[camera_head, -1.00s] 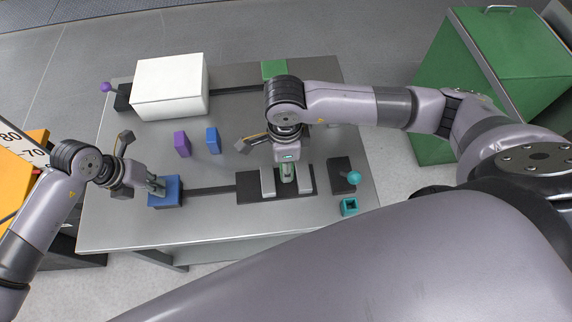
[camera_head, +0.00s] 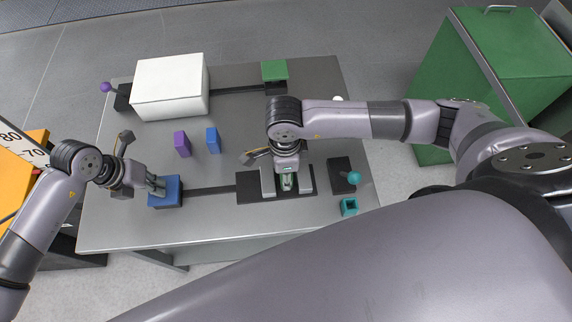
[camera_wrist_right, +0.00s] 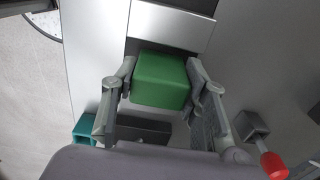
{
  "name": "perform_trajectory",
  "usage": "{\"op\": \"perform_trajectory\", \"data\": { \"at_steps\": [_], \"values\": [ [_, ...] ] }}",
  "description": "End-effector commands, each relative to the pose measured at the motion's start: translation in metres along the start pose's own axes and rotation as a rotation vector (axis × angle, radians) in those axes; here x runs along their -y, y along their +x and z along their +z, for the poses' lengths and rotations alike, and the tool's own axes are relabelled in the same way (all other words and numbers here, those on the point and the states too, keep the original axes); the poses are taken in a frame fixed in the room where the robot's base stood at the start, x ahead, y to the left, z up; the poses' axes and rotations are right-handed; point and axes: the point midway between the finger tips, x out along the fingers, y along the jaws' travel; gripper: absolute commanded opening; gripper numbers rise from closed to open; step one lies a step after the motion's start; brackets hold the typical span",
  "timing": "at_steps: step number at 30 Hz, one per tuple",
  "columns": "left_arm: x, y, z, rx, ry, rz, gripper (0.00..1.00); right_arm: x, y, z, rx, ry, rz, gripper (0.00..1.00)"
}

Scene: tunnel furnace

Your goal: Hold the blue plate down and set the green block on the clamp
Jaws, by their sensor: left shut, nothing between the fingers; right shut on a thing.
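The blue plate (camera_head: 168,200) lies at the left end of a dark rail on the table. My left gripper (camera_head: 157,187) is shut and empty, its fingertips down on or just above the plate's top; contact is hard to tell. The clamp (camera_head: 247,187) is a dark base with two grey upright jaws, at the rail's right end. My right gripper (camera_head: 286,186) is between these jaws, pointing down. In the right wrist view its fingers are shut on the green block (camera_wrist_right: 160,82). Whether the block touches the clamp is hidden.
A dark block with a teal ball knob (camera_head: 354,178) and a hollow teal block (camera_head: 349,207) stand right of the clamp. Purple (camera_head: 182,145) and blue (camera_head: 213,141) blocks stand mid-table. A white box (camera_head: 170,88) and a green plate (camera_head: 274,70) are at the back.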

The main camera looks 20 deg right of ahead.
Motion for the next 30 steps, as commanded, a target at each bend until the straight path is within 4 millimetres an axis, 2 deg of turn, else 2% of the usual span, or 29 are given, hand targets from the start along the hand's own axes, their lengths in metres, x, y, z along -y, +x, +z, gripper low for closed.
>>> {"op": "perform_trajectory", "data": {
  "at_steps": [13, 14, 24, 30],
  "values": [
    [-0.0007, 0.0013, -0.0015, -0.004, -0.001, 0.002, 0.00, 0.0000, 0.0066, 0.0001, 0.001, -0.001, 0.000, 0.12],
    [-0.0007, 0.0013, -0.0015, -0.004, -0.001, 0.002, 0.00, 0.0000, 0.0066, 0.0001, 0.001, -0.001, 0.000, 0.42],
    [-0.0007, 0.0014, -0.0015, -0.004, -0.001, 0.002, 0.00, 0.0000, 0.0066, -0.0001, 0.000, 0.000, 0.000, 0.65],
    [-0.0007, 0.0014, -0.0015, -0.004, -0.001, 0.002, 0.00, 0.0000, 0.0066, -0.0001, 0.000, 0.000, 0.000, 0.65]
  ]
}}
